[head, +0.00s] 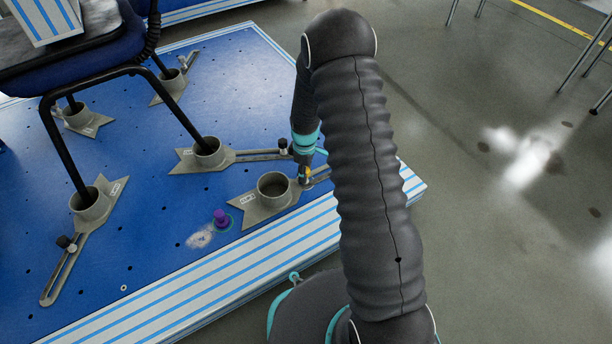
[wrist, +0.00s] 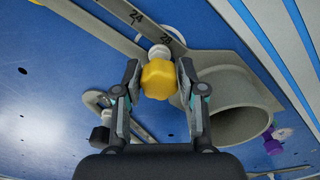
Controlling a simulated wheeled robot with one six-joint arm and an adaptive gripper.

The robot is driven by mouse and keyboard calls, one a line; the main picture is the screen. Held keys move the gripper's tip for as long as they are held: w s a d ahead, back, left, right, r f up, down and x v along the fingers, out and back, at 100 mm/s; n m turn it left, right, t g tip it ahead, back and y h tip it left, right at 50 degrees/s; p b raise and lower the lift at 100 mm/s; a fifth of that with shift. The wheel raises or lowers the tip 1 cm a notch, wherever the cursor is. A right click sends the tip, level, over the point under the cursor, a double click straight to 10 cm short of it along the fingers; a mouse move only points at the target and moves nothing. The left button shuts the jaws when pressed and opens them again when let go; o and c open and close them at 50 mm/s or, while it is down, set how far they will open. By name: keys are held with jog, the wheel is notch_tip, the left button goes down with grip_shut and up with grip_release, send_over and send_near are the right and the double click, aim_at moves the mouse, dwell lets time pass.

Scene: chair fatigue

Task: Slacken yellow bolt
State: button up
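The yellow bolt (wrist: 159,79) is a faceted knob on a pale shaft in the slotted grey bracket arm marked 24 and 28. In the wrist view it lies between the fingertips of my gripper (wrist: 159,84), one finger on each side. The fingers look parted, with narrow gaps beside the bolt; contact is not clear. In the head view my gripper (head: 305,172) is low over the bracket arm nearest me, and only a bit of yellow shows there.
The bracket's empty round cup (head: 273,187) is beside my gripper. A purple knob (head: 221,219) stands on the blue platform (head: 150,235). A black-legged chair (head: 100,50) stands in other cups. The platform's striped edge (head: 270,245) is close; grey floor lies to the right.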

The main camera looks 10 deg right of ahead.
jog(key=shift+o, duration=0.9)
jog(key=m, duration=0.4)
jog(key=m, duration=0.3)
jog(key=shift+w+m, duration=0.1)
jog(key=shift+m, duration=0.3)
